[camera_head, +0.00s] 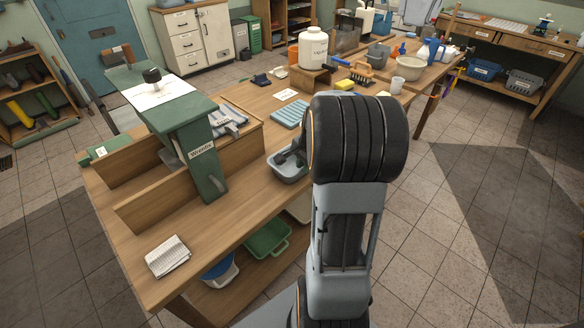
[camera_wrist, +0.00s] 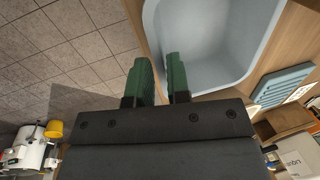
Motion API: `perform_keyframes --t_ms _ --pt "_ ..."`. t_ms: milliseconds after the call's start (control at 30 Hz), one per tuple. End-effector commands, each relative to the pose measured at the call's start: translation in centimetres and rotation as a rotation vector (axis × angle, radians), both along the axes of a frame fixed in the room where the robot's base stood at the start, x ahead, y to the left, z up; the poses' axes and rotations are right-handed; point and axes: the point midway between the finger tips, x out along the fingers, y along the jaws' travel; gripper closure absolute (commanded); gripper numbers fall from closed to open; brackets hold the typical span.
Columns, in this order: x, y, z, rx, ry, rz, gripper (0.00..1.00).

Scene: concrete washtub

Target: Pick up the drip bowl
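The drip bowl appears to be the grey-blue, straight-sided basin (camera_head: 290,174) on the wooden bench, near its right edge. In the wrist view the basin (camera_wrist: 215,35) fills the upper middle, and its inside looks empty. My gripper (camera_wrist: 160,82) has two green fingers with a gap between them. One finger is over the inside of the basin; the other is outside its near wall, so they straddle the rim. I cannot tell whether either finger touches the wall. In the head view my arm hides the basin's right side and most of the gripper.
A blue ribbed pad (camera_head: 290,114) lies just behind the basin. A green stand (camera_head: 190,125) and wooden dividers are at left. A labelled white jug (camera_head: 312,48), yellow sponge (camera_head: 344,85) and white cup (camera_head: 396,85) stand farther back. Open tiled floor is at right.

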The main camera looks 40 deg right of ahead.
Motion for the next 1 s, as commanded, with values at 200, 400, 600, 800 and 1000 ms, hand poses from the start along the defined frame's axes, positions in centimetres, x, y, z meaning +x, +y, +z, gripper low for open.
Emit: perform_keyframes --t_ms 200,400,600,800,1000 --pt "0.7 0.3 -2.9 0.002 0.002 0.002 0.83" --pt "1.1 0.4 -4.6 0.001 0.002 0.002 0.83" --pt "1.1 0.4 -4.8 0.000 0.000 0.002 0.83" --pt "1.1 0.4 -4.7 0.000 0.000 0.001 0.94" --pt "1.1 0.4 -4.7 0.001 0.000 0.001 1.00"
